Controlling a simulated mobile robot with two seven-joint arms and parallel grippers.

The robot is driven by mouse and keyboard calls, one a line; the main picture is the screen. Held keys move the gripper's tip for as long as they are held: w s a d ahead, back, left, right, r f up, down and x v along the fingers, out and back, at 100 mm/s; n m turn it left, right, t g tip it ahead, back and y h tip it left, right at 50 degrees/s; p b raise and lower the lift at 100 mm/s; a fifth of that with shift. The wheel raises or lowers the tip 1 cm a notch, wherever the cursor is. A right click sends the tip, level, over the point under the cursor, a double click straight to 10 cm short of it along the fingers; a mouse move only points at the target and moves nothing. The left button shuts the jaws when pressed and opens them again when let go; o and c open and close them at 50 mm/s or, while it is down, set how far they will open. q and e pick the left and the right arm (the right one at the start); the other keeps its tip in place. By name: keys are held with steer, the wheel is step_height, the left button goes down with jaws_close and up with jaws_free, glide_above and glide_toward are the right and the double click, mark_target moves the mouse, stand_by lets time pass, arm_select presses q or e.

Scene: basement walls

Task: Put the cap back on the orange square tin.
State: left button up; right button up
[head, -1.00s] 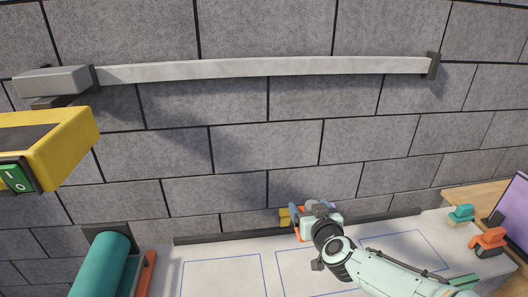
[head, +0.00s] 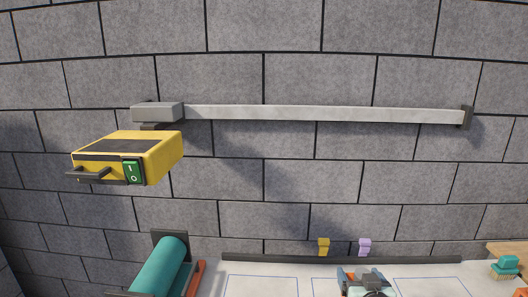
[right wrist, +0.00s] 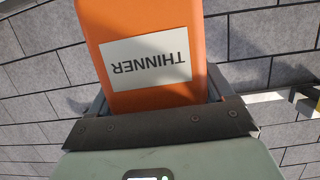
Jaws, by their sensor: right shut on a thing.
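The orange square tin (right wrist: 150,45) fills the upper middle of the right wrist view, with a white label reading THINNER upside down. My right gripper (right wrist: 155,92) is shut on it, one finger along each side. In the head view my right gripper (head: 364,277) shows at the bottom edge, over the white worktop; the tin is mostly hidden or cut off there. The tin's opening is not visible. I cannot make out a cap in either view. My left gripper is not in view.
The white worktop (head: 261,287) has blue outlined rectangles. Small yellow (head: 323,246) and purple (head: 364,246) objects are at the back edge. A yellow box (head: 135,155) with a green switch hangs below a wall rail (head: 320,113).

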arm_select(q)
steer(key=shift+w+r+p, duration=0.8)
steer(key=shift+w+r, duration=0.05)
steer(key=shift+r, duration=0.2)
arm_select(e)
steer(key=s+a+f, duration=0.2)
steer(key=a+f, duration=0.1)
steer(key=f, duration=0.7)
steer(key=s+a+f+y, duration=0.1)
steer(key=s+a+f, duration=0.1)
steer(key=f, duration=0.8)
steer(key=shift+s+a+f+n, duration=0.15)
steer(key=shift+a+f+n, duration=0.15)
steer(key=shift+a+n, duration=0.15)
steer(key=s+a+r+n+g+y, duration=0.1)
steer(key=a+r+n+y, duration=0.3)
steer(key=a+r, duration=0.5)
steer(key=shift+s+a+r+y, duration=0.3)
steer(key=shift+s+r+y, duration=0.15)
steer(key=shift+y, duration=0.45)
steer(key=shift+n, duration=0.25)
